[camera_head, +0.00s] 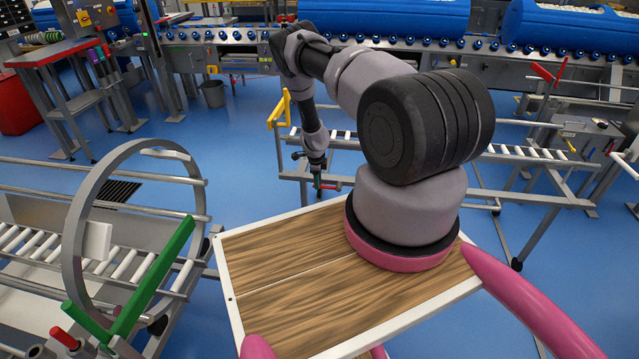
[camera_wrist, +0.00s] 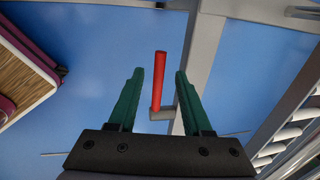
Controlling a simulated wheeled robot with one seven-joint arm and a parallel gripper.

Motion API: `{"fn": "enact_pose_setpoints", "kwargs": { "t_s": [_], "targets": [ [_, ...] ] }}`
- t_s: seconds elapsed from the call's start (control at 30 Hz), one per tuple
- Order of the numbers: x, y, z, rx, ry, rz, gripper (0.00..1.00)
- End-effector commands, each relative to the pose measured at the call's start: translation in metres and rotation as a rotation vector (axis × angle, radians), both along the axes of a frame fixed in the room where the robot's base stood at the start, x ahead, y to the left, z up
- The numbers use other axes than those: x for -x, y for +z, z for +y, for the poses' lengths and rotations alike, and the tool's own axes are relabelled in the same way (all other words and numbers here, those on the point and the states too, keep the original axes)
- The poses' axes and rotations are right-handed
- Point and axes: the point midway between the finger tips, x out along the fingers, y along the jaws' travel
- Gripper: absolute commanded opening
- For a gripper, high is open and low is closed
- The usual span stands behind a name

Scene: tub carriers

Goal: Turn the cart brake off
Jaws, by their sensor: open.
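A red brake lever (camera_wrist: 159,78) shows in the wrist view, attached to a grey bracket beside the frame of a roller cart (camera_wrist: 205,50). My gripper (camera_wrist: 158,100) has its two green fingers spread, one on each side of the lever in the picture. I see blue floor between the lever and each finger, so neither finger appears to touch it. In the head view, the lever (camera_head: 331,187) is a small red bar at the left end of the roller cart (camera_head: 545,196), beside my gripper (camera_head: 318,181). My arm hides part of the cart.
A yellow bracket (camera_head: 283,108) rises at the cart's left end. A second roller cart with a large grey ring (camera_head: 77,240) and a green bar (camera_head: 150,280) stands at the left. A conveyor with blue tubs (camera_head: 560,28) runs along the back. Blue floor lies open between the carts.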

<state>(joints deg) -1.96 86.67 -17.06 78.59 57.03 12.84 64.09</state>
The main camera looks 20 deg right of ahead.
Motion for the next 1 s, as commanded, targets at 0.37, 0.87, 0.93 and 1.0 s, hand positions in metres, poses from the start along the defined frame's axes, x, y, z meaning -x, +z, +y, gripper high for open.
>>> {"fn": "enact_pose_setpoints", "kwargs": {
  "t_s": [0.37, 0.87, 0.93, 1.0],
  "targets": [
    [-0.003, -0.018, -0.002, 0.0, 0.0, 0.0, 0.49],
    [-0.003, -0.017, -0.002, 0.0, 0.0, 0.0, 0.0],
    [-0.003, -0.017, -0.002, 0.0, 0.0, 0.0, 0.0],
    [-0.003, -0.017, -0.002, 0.001, 0.0, -0.001, 0.0]
  ]
}}
